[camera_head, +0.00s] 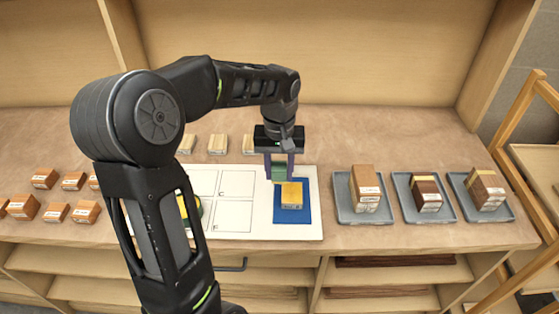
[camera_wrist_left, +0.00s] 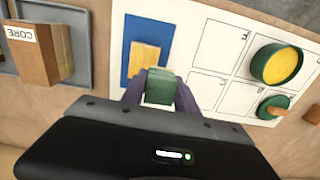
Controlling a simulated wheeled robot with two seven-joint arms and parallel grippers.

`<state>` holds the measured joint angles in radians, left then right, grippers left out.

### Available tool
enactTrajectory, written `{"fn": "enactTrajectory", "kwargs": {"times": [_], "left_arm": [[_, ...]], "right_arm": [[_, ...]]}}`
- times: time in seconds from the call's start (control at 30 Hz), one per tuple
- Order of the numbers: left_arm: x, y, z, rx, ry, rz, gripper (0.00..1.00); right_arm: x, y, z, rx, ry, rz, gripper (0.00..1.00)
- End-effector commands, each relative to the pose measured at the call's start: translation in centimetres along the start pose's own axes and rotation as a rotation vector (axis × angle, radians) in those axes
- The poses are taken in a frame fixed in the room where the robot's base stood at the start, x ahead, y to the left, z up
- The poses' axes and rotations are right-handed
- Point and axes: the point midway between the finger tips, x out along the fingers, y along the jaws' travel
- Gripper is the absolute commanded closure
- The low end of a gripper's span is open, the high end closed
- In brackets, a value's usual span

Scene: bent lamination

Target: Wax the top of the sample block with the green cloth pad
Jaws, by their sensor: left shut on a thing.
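The sample block (camera_head: 292,194), yellowish wood with a pale label on its front, sits on a blue mat (camera_head: 279,216). It also shows in the wrist view (camera_wrist_left: 145,56) on the blue mat (camera_wrist_left: 132,31). My left gripper (camera_head: 280,172) is shut on the green cloth pad (camera_head: 279,175), held just behind the block's top in the head view. In the wrist view the pad (camera_wrist_left: 160,88) is between the fingers, overlapping the block's edge. I cannot tell whether they touch. A round green tin with yellow content (camera_wrist_left: 277,64) stands on the white board. My right gripper is out of view.
The white board (camera_head: 262,228) has outlined, lettered cells. A green item with a wooden knob (camera_wrist_left: 273,106) lies near the tin. Grey trays (camera_head: 358,217) with wood blocks stand right; small blocks (camera_head: 44,179) stand left and several pale ones (camera_head: 218,144) behind.

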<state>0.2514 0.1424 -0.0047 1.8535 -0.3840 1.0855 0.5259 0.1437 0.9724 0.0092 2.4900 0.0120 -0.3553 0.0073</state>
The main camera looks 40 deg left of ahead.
Motion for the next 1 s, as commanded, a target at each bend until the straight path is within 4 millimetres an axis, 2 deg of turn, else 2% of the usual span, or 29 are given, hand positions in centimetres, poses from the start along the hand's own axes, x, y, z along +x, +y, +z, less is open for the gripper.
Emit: {"fn": "enactTrajectory", "kwargs": {"times": [0.1,0.3,1.0], "left_arm": [[-1.5,0.0,-0.1,0.001,0.001,0.000,0.97],[-2.4,-0.1,-0.3,0.001,0.001,0.000,0.97],[-2.0,0.1,-0.3,0.007,0.001,0.001,0.97]], "right_arm": [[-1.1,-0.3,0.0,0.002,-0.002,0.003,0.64],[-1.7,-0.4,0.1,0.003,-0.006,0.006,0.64],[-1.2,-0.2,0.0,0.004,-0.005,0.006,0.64]]}}
